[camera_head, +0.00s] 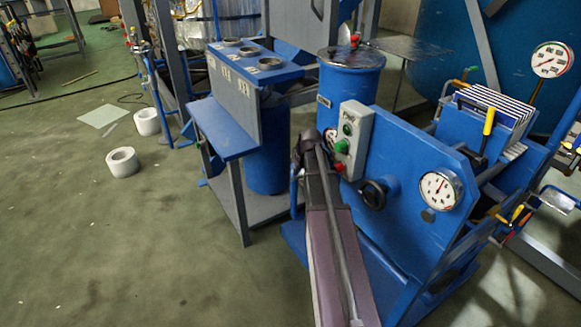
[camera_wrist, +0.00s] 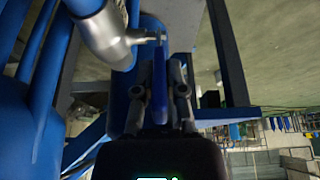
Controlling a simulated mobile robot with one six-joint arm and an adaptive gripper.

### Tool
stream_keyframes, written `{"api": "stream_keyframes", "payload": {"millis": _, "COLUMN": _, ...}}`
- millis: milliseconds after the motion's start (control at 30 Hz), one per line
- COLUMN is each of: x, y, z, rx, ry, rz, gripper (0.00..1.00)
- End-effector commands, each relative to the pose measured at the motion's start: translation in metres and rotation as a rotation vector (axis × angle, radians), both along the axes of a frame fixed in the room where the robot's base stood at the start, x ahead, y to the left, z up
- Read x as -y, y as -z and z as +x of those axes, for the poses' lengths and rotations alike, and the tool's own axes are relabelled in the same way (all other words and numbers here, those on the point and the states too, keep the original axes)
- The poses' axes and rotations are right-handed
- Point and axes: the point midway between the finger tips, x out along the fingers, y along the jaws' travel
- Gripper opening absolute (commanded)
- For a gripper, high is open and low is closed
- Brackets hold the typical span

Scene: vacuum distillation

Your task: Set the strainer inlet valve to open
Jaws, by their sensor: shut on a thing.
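A silver valve body (camera_wrist: 105,30) on pipework fills the upper left of the wrist view. A short stem joins it to a blue lever handle (camera_wrist: 159,85), which runs down the picture. My gripper (camera_wrist: 164,92) is shut on this blue lever, one finger on each side. The lever lies across the pipe's line; which valve setting this is, I cannot tell. In the head view my arm reaches in beside the blue machine (camera_head: 405,165), and the gripper and the valve are hidden there.
The blue machine carries a control box (camera_head: 350,140), a black handwheel (camera_head: 374,194) and a round gauge (camera_head: 441,190). A blue stand (camera_head: 235,110) with round openings is left of my arm. White rolls (camera_head: 123,162) lie on the floor; the floor at left is mostly clear.

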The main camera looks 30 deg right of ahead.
Motion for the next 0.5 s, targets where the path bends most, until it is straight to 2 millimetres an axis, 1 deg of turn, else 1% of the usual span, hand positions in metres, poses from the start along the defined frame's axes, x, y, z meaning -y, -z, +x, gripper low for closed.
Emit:
{"api": "stream_keyframes", "payload": {"millis": 33, "x": -0.0047, "y": 0.002, "z": -0.0069, "rx": -0.002, "ry": -0.003, "rz": 0.01, "gripper": 0.0}}
{"api": "stream_keyframes", "payload": {"millis": 367, "x": -0.0034, "y": 0.0014, "z": -0.0077, "rx": 0.002, "ry": -0.003, "rz": 0.006, "gripper": 0.0}}
{"api": "stream_keyframes", "payload": {"millis": 400, "x": -0.0035, "y": 0.0014, "z": -0.0077, "rx": 0.002, "ry": -0.002, "rz": 0.006, "gripper": 0.21}}
{"api": "stream_keyframes", "payload": {"millis": 467, "x": -0.0035, "y": 0.0013, "z": -0.0073, "rx": 0.002, "ry": -0.002, "rz": 0.006, "gripper": 0.39}}
{"api": "stream_keyframes", "payload": {"millis": 500, "x": -0.0034, "y": 0.0012, "z": -0.007, "rx": 0.003, "ry": -0.002, "rz": 0.005, "gripper": 0.5}}
